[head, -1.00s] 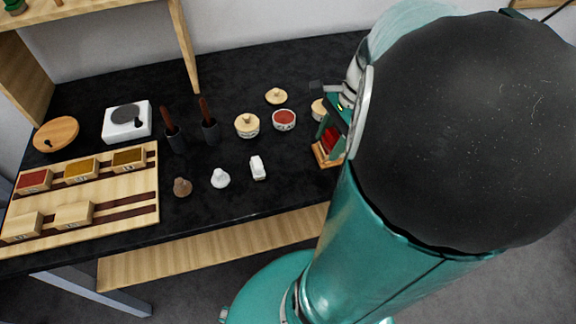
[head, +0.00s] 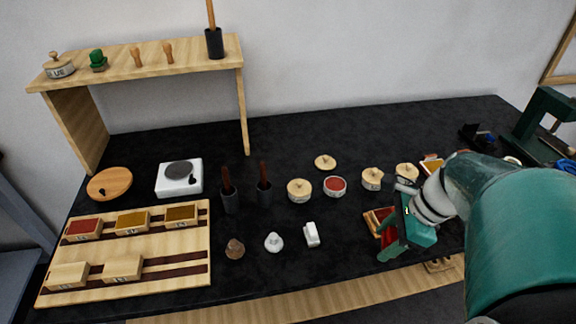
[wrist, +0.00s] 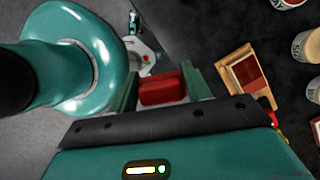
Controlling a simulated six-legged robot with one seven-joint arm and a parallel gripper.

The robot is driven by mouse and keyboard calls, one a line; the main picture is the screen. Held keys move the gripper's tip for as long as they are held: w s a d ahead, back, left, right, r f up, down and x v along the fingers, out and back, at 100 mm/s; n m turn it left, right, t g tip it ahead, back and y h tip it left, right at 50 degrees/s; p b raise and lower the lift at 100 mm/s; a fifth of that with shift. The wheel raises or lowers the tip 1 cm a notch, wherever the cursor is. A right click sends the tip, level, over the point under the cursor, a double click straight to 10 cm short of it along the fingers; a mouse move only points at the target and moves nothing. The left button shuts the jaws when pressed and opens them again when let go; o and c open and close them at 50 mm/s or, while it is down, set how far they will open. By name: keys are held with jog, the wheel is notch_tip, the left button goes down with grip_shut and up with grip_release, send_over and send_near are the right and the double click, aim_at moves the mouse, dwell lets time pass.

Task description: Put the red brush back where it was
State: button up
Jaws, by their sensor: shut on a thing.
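My gripper (head: 389,240) is low at the front right of the black table. In the wrist view its green fingers (wrist: 163,89) are shut on a red, block-like thing, which I take to be the red brush (wrist: 162,92). Only its red part shows; the rest is hidden by the gripper. In the head view a little of its red (head: 389,236) shows between the fingers. A small wooden holder (wrist: 231,59) with a red patch inside lies right of the fingers in the wrist view. It also shows beside the gripper in the head view (head: 368,220).
A wooden board (head: 180,263) with pigment boxes is far left, below a shelf (head: 150,62).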

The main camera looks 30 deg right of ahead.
jog(key=shift+w+d+f, duration=0.15)
jog(key=shift+f, duration=0.05)
jog(key=w+f, duration=0.4)
jog(key=w, duration=0.5)
send_over(338, 233)
jog(key=s+d, duration=0.1)
notch_tip(338, 233, down, 5)
jog(key=shift+s+f, duration=0.1)
jog(key=shift+s, duration=0.05)
jog(key=shift+f, duration=0.2)
jog(key=shift+w+f, duration=0.15)
jog(key=shift+f, duration=0.65)
jog(key=shift+w+f, duration=0.1)
jog(key=shift+f, duration=0.7)
jog(key=shift+f, duration=0.1)
jog(key=o, duration=0.9)
jog(key=shift+o, duration=0.2)
